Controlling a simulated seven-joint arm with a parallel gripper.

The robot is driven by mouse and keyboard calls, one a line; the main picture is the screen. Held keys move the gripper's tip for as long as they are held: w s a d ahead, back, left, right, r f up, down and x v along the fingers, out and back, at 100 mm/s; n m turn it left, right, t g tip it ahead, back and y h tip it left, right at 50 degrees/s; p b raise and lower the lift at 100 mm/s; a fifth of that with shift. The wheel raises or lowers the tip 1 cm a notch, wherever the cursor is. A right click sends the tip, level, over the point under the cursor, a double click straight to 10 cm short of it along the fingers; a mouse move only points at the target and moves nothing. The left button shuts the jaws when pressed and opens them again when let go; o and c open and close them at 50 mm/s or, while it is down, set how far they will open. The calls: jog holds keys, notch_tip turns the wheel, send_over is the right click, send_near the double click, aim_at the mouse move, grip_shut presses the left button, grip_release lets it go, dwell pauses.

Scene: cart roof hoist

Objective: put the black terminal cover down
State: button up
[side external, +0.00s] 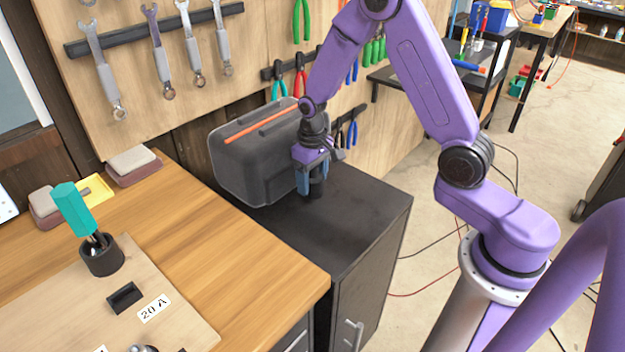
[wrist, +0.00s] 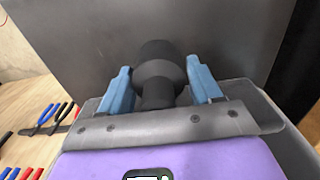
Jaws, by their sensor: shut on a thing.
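The black terminal cover (wrist: 158,78) is a dark, rounded, stepped piece between the two blue fingers of my gripper (wrist: 160,90) in the wrist view. The gripper is shut on it. In the side view my gripper (side external: 311,178) points down over the black cabinet top (side external: 350,215), just right of the dark toolbox. The cover's lower end (side external: 315,192) shows dark beneath the fingers, at or very near the cabinet top. Dark on dark, I cannot tell whether it touches.
The dark toolbox (side external: 240,168) with an orange strip stands close left of my gripper. The cabinet top's front and right are clear. A wooden bench (side external: 230,270) holds a teal-handled tool (side external: 73,208) in a black cup and a small black block (side external: 125,297). Tools hang behind.

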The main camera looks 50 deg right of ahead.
jog(key=shift+f, duration=0.35)
jog(key=o, duration=1.4)
jog(key=shift+f, duration=0.15)
